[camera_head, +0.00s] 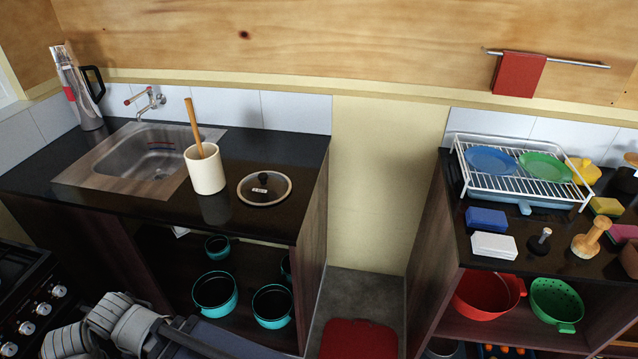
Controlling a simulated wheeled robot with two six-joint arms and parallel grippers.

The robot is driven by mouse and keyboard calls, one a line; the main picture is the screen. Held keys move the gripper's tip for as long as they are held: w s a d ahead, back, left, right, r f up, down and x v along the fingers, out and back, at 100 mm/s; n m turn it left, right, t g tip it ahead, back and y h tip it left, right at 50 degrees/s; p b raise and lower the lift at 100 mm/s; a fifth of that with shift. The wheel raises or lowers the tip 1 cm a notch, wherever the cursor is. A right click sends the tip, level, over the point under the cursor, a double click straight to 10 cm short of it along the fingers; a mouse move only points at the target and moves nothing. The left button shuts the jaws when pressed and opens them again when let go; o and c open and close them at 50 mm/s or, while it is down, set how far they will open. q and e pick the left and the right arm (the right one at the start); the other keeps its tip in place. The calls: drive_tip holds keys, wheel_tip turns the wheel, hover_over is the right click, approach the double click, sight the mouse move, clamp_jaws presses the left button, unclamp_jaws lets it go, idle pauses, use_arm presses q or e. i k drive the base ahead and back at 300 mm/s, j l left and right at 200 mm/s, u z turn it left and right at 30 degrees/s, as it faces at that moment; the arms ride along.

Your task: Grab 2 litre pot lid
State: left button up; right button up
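A round pot lid (264,188) with a dark glass top, a pale rim, a black knob and a small white label lies flat on the black counter. It is near the counter's right end, just right of a cream utensil pot (206,170) with a wooden handle standing in it. Nothing covers the lid. Grey links of my arm show at the bottom left, well below the lid, but no gripper fingers can be made out. My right gripper is out of the picture.
A steel sink (150,160) and a flask (80,90) are left of the lid. Teal pots (215,291) sit on the shelf below. A stove (30,300) is at lower left. Right of the gap, another counter holds a dish rack (520,170) and small items.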

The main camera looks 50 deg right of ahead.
sight(262, 189)
drive_tip(key=z, duration=1.35)
drive_tip(key=i+j, duration=0.1)
drive_tip(key=j, duration=0.25)
drive_tip(key=i+j, duration=0.1)
drive_tip(key=j, duration=0.25)
drive_tip(key=i+j+z, duration=0.1)
drive_tip(key=j, duration=0.25)
